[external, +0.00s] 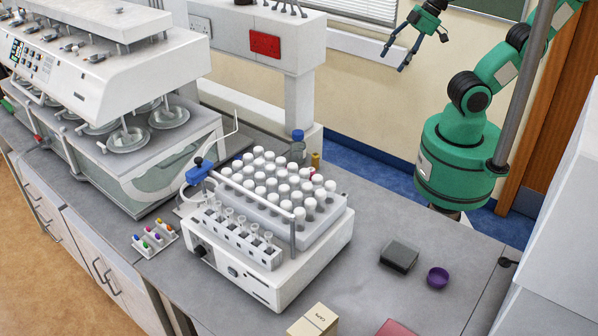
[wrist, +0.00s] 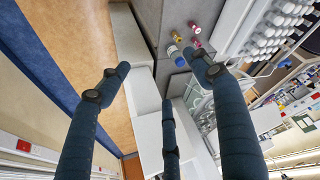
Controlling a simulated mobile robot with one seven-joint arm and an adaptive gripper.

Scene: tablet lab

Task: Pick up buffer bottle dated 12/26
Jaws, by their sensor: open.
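A bottle with a blue cap (external: 297,146) stands on the bench behind the white tube machine; its lower part is hidden. A yellow bottle (external: 315,160) stands beside it. In the wrist view the blue-capped bottle (wrist: 175,54), the yellow bottle (wrist: 178,36) and two pink-capped bottles, one of them here (wrist: 194,27), stand close together near the right fingertip. No date is legible, so I cannot tell which bottle is dated 12/26. My three-fingered gripper (external: 408,53) is open, empty and high above the floor behind the bench, apart from the bottles. Its spread fingers (wrist: 163,78) fill the wrist view.
The tube machine (external: 265,290) holds several white-capped bottles and a row of tubes, with a metal rail. A larger white machine (external: 120,90) stands left. A black box (external: 399,256) and a purple dish (external: 437,277) lie on the right bench. A grey pole (external: 525,80) stands by my arm.

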